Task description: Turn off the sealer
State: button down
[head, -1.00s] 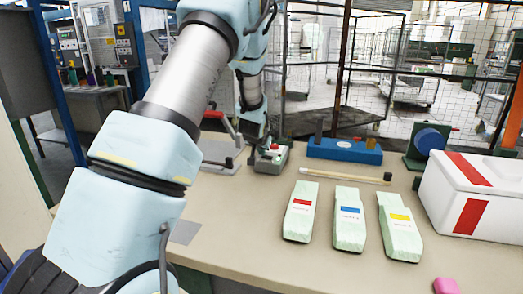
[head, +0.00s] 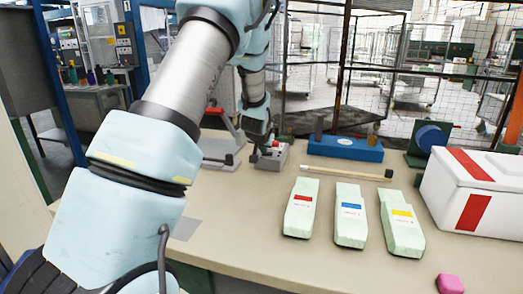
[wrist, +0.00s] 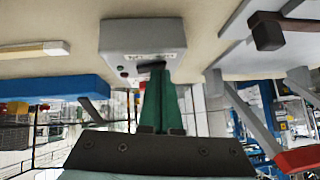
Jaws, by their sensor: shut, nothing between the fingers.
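My gripper (head: 264,145) is over the box's near left side in the head view. In the wrist view my shut green fingers (wrist: 158,76) reach that dark part and seem to touch it; nothing is between them. The fingertips partly hide the dark part, so its position is unclear.
Left of the box is a grey press with a red handle (head: 214,111). A blue device (head: 345,148) and a rod (head: 345,173) lie to the right. Three pale foam blocks (head: 350,228) with coloured labels stand in front. A white red-striped box (head: 460,192) is at right.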

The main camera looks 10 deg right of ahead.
jog(key=shift+s+d+r, duration=0.15)
jog(key=shift+d, duration=0.15)
jog(key=shift+r, duration=0.15)
jog(key=shift+r+p, duration=0.3)
jog(key=shift+r, duration=0.05)
jog(key=r+p, duration=0.1)
jog(key=r, duration=0.2)
jog(key=shift+w+a+r+p, duration=0.1)
jog(key=shift+w+a+p, duration=0.1)
jog(key=shift+p, duration=0.15)
jog(key=a+b+v, duration=0.2)
jog(key=b+v, duration=0.1)
jog(key=v, duration=0.6)
jog(key=shift+r+b, duration=0.2)
jog(key=shift+b, duration=0.2)
